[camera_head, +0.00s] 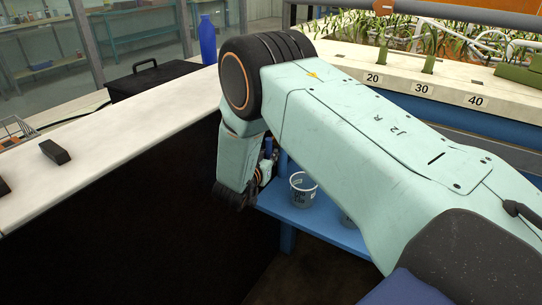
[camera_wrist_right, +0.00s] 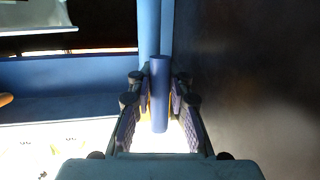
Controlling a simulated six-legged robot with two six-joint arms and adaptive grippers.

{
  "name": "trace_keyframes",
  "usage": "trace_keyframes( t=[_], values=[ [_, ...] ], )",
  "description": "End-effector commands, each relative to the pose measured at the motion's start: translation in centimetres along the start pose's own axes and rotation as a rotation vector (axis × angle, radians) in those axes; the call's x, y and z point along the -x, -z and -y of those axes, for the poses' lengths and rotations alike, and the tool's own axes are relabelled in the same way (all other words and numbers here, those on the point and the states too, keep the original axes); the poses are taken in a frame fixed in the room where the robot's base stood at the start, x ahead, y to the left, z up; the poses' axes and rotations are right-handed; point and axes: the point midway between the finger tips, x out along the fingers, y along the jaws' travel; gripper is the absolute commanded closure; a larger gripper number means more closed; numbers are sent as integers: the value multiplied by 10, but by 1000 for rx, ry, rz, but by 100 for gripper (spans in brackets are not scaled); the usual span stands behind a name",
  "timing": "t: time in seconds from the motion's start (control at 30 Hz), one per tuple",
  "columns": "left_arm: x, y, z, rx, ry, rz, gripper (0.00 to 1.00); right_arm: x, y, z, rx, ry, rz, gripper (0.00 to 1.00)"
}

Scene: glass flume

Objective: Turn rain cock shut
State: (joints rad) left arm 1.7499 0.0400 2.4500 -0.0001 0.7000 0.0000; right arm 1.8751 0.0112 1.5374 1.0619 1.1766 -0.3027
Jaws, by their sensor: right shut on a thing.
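In the right wrist view a blue cylindrical bar (camera_wrist_right: 159,100), which looks like the handle of the rain cock, stands between the two ribbed fingers of my right gripper (camera_wrist_right: 160,84). The fingers are shut on it, one on each side. The cock's body and how far it is turned cannot be made out. In the head view my pale green right arm crosses the middle and hides most of this spot. Only a small part of the right gripper (camera_head: 265,172) shows beside the wrist, above a blue shelf. My left gripper is not in view.
The low blue shelf (camera_head: 325,228) bears a clear marked cup (camera_head: 302,189). A white counter (camera_head: 95,160) at left holds a small black block (camera_head: 55,152), a black case (camera_head: 165,80) and a blue bottle (camera_head: 207,40). The planted flume with numbered marks (camera_head: 421,89) stands at right.

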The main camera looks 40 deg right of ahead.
Motion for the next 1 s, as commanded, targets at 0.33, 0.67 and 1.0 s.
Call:
trace_keyframes(
  t=[0.33, 0.67, 1.0],
  values=[
    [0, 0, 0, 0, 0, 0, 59, 0, 2, 2, -18, 6, -7, 100],
    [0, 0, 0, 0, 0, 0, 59, 0, 1, 1, -17, 5, -6, 70],
    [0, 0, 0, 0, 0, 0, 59, 0, 0, 0, -15, 3, -3, 59]
  ],
)
